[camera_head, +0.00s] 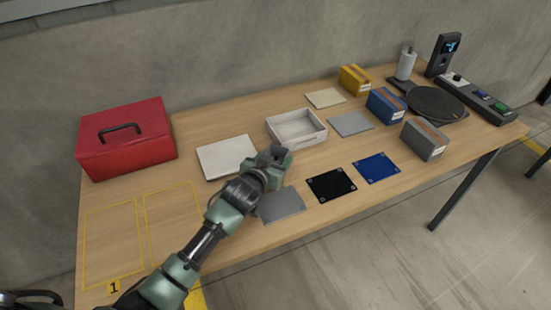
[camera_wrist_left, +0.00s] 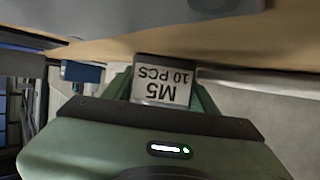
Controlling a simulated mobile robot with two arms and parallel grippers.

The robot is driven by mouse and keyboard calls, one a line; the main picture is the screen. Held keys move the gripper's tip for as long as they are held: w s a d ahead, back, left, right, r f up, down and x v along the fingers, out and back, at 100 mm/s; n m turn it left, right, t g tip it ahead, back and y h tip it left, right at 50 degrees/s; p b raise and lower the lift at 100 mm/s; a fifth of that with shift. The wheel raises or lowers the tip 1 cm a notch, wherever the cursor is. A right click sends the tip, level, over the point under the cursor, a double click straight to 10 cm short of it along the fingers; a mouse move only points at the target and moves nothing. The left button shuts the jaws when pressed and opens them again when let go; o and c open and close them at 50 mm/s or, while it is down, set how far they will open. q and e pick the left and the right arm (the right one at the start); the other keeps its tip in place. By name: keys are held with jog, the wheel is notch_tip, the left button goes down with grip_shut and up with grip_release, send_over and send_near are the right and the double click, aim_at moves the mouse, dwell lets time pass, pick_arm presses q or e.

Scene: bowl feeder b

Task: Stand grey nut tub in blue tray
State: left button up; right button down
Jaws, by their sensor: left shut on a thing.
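My left gripper (camera_head: 276,156) is shut on a dark grey tub (camera_wrist_left: 165,80) with a white label reading "M5 10 PCS", upside down in the left wrist view. The gripper hides the tub in the head view. It is in front of the white open bin (camera_head: 287,141) and behind the flat grey plate (camera_head: 282,205). A flat blue square with pale corner marks (camera_head: 376,167), apparently the blue tray, lies empty to the right of the gripper, beside a similar black one (camera_head: 331,185). My right gripper is not in view.
A red toolbox (camera_head: 126,140) and a white slab (camera_head: 227,156) are to the left. Grey (camera_head: 424,139), blue (camera_head: 386,106) and yellow (camera_head: 356,80) boxes stand to the right. A round black feeder (camera_head: 436,103) is farther right. Yellow-outlined table areas are clear.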

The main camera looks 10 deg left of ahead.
pick_arm(q)
jog(key=o, duration=1.4)
jog(key=shift+f, duration=0.1)
jog(key=shift+c, duration=0.2)
